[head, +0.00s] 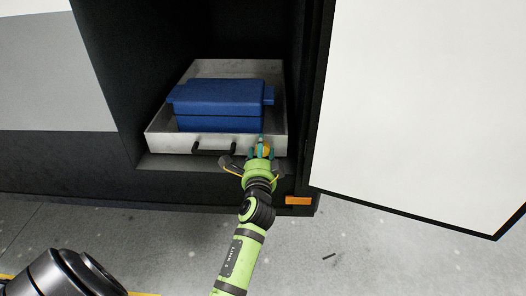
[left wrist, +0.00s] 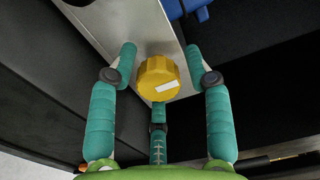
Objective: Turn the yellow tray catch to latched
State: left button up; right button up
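The yellow tray catch (head: 263,149) is a round knob on the front wall of the metal tray (head: 160,143), right of the tray's dark handle (head: 213,144). In the left wrist view the catch (left wrist: 154,71) shows a white bar mark, slightly tilted from horizontal. My left gripper (head: 261,148) is at the catch. In the left wrist view its teal fingers (left wrist: 160,75) are spread around the knob, one on each side and one below. Gaps show at the sides; I cannot tell whether the lower finger touches. My right gripper is not in view.
A blue box (head: 220,105) sits in the tray inside the dark compartment. A large white door panel (head: 415,110) stands open on the right. An orange marker (head: 298,200) is on the sill below. The concrete floor in front is largely clear.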

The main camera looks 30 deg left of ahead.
pick_arm(q)
jog(key=shift+f, duration=0.1)
notch_tip(320, 180, up, 10)
jog(key=shift+r, duration=0.1)
dwell(0.6)
dwell(0.3)
